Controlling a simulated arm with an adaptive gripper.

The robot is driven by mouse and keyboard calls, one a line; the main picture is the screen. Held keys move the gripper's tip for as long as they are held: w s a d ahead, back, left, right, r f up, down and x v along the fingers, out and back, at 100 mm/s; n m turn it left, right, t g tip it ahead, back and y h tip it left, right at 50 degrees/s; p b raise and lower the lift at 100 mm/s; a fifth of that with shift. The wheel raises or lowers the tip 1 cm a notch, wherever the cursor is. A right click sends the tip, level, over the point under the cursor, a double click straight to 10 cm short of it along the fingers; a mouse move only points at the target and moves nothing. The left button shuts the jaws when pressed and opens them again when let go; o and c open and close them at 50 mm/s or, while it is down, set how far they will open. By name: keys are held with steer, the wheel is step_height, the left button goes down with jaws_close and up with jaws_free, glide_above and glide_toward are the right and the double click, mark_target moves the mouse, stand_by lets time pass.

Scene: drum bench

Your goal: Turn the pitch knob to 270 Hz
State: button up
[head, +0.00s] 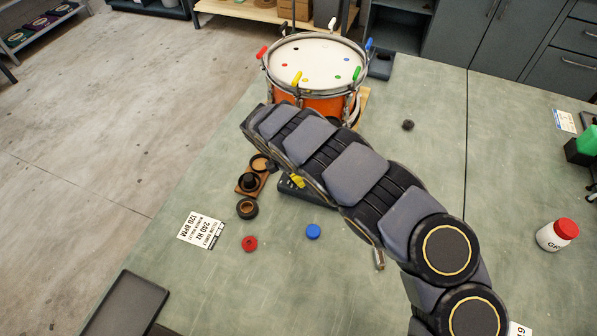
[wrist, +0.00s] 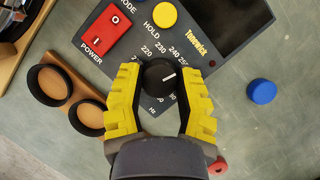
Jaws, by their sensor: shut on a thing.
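The line points right and slightly up, towards the right finger. Marks 220, 230, 240 and 250 show around the top of the dial; the marks on the right are partly hidden by that finger. My gripper (wrist: 161,80) has its yellow fingers on the knob's left and right sides, shut on it. In the head view my arm hides the knob and most of the box (head: 309,193).
A yellow HOLD button (wrist: 164,14), red power switch (wrist: 105,32) and dark screen (wrist: 222,25) are on the box. A blue disc (wrist: 262,92) and a red disc (head: 249,243) lie nearby.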

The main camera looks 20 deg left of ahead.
steer(key=shift+f+m, duration=0.1)
steer(key=shift+m, duration=0.4)
steer(key=shift+s+m+g+h, duration=0.1)
steer(key=shift+m+g+h, duration=0.2)
steer(key=shift+m, duration=0.3)
steer(key=m+g, duration=0.1)
steer(key=m, duration=0.2)
steer(key=shift+h, duration=0.4)
steer(key=m+g, duration=0.2)
steer(key=m, duration=0.3)
steer(key=shift+m, duration=0.4)
steer(key=shift+s+g, duration=0.1)
steer(key=shift+g, duration=0.2)
steer(key=o, duration=1.1)
steer(key=shift+o, duration=0.2)
